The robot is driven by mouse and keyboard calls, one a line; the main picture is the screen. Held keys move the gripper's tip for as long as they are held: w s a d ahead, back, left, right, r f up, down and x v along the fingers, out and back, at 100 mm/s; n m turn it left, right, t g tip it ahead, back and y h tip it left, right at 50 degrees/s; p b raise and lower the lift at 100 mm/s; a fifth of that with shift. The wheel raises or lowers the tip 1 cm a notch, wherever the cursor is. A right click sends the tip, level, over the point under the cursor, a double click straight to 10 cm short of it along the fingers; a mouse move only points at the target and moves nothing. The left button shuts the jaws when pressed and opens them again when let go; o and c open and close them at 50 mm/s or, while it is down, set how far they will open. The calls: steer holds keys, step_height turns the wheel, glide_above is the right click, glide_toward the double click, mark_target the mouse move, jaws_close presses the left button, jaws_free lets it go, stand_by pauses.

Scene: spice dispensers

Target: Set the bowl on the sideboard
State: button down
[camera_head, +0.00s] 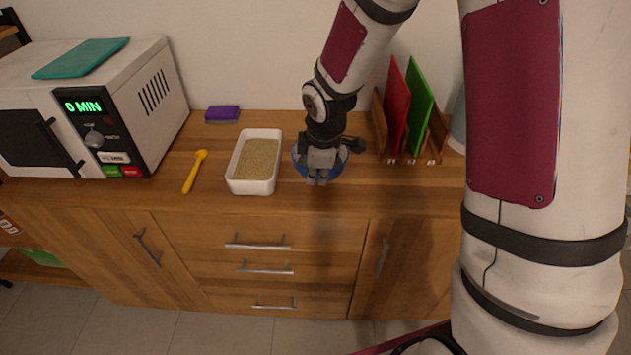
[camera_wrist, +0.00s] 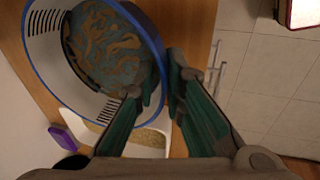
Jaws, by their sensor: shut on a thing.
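The bowl (camera_head: 299,164) has a blue rim and shows around and behind my gripper (camera_head: 317,182) in the head view, at the sideboard (camera_head: 205,200). In the wrist view the bowl (camera_wrist: 42,75) is large at the upper left, with white slotted walls and a patterned blue and tan inside. My gripper (camera_wrist: 164,76) is shut on the bowl's near wall at the rim, one finger on each side. Much of the bowl is hidden by my gripper in the head view. I cannot tell whether its base touches the wooden top.
A white tray of grain (camera_head: 234,181) stands just left of the bowl. Further left are a yellow spoon (camera_head: 191,180), a purple sponge (camera_head: 222,114) and a microwave (camera_head: 150,95). Red and green boards (camera_head: 418,95) stand in a rack at right. The sideboard's front right top is clear.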

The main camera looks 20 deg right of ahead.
mark_target(316, 182)
steer(key=shift+w+a, duration=0.15)
steer(key=shift+w, duration=0.2)
steer(key=shift+f, duration=1.75)
steer(key=shift+f+b, duration=0.15)
steer(key=shift+b, duration=0.15)
steer(key=c, duration=1.7)
jaws_free()
steer(key=shift+o, duration=0.2)
steer(key=p+v, duration=0.2)
steer(key=v, duration=1)
steer(key=shift+r, duration=0.25)
